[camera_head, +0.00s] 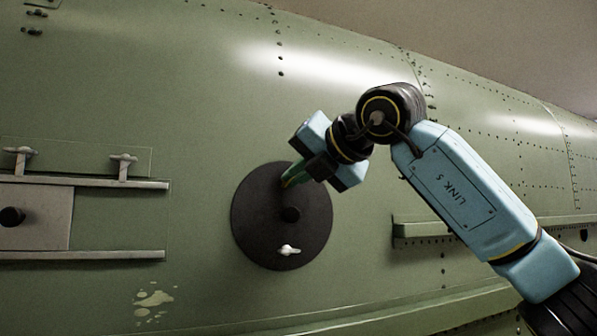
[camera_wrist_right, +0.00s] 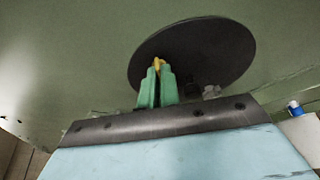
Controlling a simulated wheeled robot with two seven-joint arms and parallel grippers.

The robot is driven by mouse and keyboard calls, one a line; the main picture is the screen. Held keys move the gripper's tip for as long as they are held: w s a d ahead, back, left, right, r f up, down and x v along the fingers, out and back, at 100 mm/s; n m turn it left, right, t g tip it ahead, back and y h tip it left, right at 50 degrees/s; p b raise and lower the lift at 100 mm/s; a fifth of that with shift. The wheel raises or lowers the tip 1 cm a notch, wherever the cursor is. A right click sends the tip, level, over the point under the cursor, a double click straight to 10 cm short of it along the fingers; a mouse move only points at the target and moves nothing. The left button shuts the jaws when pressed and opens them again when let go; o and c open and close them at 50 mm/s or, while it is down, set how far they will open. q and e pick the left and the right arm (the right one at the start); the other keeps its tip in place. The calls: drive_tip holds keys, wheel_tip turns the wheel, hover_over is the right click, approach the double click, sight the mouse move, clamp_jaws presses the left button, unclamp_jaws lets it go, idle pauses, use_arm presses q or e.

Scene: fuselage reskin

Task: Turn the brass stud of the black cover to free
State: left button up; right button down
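The black round cover (camera_head: 256,228) lies flat against the green fuselage skin, with a dark knob (camera_head: 290,214) near its middle. My right gripper (camera_head: 287,181) reaches its upper part from the upper right. In the wrist view the green fingers (camera_wrist_right: 157,72) are close together, with the brass stud (camera_wrist_right: 157,62) between their tips. The fingers mostly hide the stud, and its turn angle cannot be told. The black cover (camera_wrist_right: 205,50) also fills the top of that view. My left gripper is not in view.
A pale wing-shaped fastener (camera_head: 288,250) sits low on the cover. At left, a grey panel (camera_head: 40,215) with a dark knob lies between two rails (camera_head: 110,183), with two T-shaped fasteners above. A short ledge (camera_head: 425,229) juts out right of the cover, below my right arm.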

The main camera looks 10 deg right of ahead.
drive_tip(key=shift+a+r+n+h, duration=0.1)
drive_tip(key=shift+a+n+h, duration=0.05)
drive_tip(key=shift+n+h, duration=1)
drive_tip(key=shift+a+r+n+h, duration=0.1)
drive_tip(key=shift+n+h, duration=0.65)
drive_tip(key=shift+n, duration=0.7)
drive_tip(key=c, duration=1.6)
unclamp_jaws()
drive_tip(key=shift+s, duration=0.1)
drive_tip(key=b+v, duration=0.3)
drive_tip(key=v, duration=1)
drive_tip(key=shift+s, duration=0.2)
